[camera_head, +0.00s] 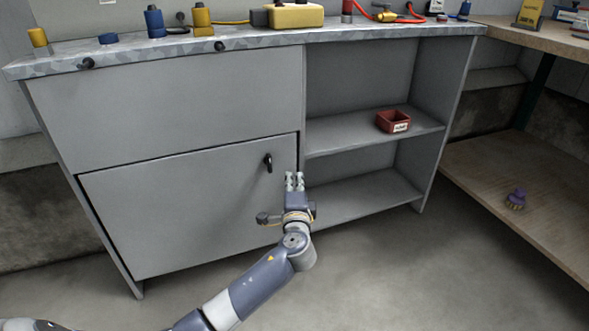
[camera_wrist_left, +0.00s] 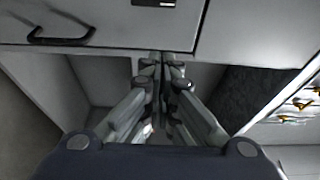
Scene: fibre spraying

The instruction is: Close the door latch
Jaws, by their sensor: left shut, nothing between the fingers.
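The grey cabinet's lower left door (camera_head: 180,205) looks about flush in its frame, with a dark gap along its top and left edges. A small black latch (camera_head: 268,162) sits near the door's upper right corner, tilted slightly from upright. My left gripper (camera_head: 294,176) is shut and empty, a little to the right of and below the latch in the head view, apart from it. In the left wrist view the closed fingers (camera_wrist_left: 161,62) point at the cabinet. A black handle (camera_wrist_left: 62,32) shows there at upper left; I cannot tell if it is the latch. My right gripper is out of view.
Open shelves right of the door hold a red bin (camera_head: 393,121). The countertop (camera_head: 260,40) carries several bottles and a yellow case (camera_head: 296,15). A wooden shelf unit (camera_head: 520,190) stands at the right. The floor in front is clear.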

